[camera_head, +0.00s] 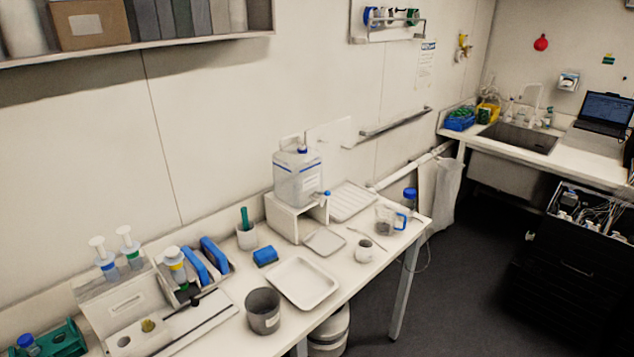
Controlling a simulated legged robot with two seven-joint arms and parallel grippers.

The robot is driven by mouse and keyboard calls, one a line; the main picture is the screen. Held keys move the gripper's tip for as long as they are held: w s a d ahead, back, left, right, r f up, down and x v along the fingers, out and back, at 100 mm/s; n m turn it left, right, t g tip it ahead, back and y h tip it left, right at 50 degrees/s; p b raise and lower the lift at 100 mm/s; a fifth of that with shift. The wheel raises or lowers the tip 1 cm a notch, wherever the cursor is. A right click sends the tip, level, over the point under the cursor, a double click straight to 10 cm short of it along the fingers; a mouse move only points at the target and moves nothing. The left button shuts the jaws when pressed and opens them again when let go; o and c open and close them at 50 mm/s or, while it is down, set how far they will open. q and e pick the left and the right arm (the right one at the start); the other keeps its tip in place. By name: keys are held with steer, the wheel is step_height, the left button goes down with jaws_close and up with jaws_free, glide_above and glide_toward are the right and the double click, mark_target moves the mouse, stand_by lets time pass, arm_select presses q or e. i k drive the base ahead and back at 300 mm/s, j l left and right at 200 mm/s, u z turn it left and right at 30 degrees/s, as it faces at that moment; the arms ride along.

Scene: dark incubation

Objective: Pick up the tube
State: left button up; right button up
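A small tube with a blue cap (26,341) stands at the lower left corner, at a green rack (62,338). The picture edge cuts off part of the rack, and the lower part of the tube is hidden. Other dark round shapes show in the rack, too small to tell apart. Neither of my grippers is in view.
The white bench (235,334) runs along the wall. On it are a white stand (140,310), a dark grey cup (263,312), a white tray (303,284) and a blue-topped container (298,178).

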mark_target(144, 319)
steer(key=u, duration=1.5)
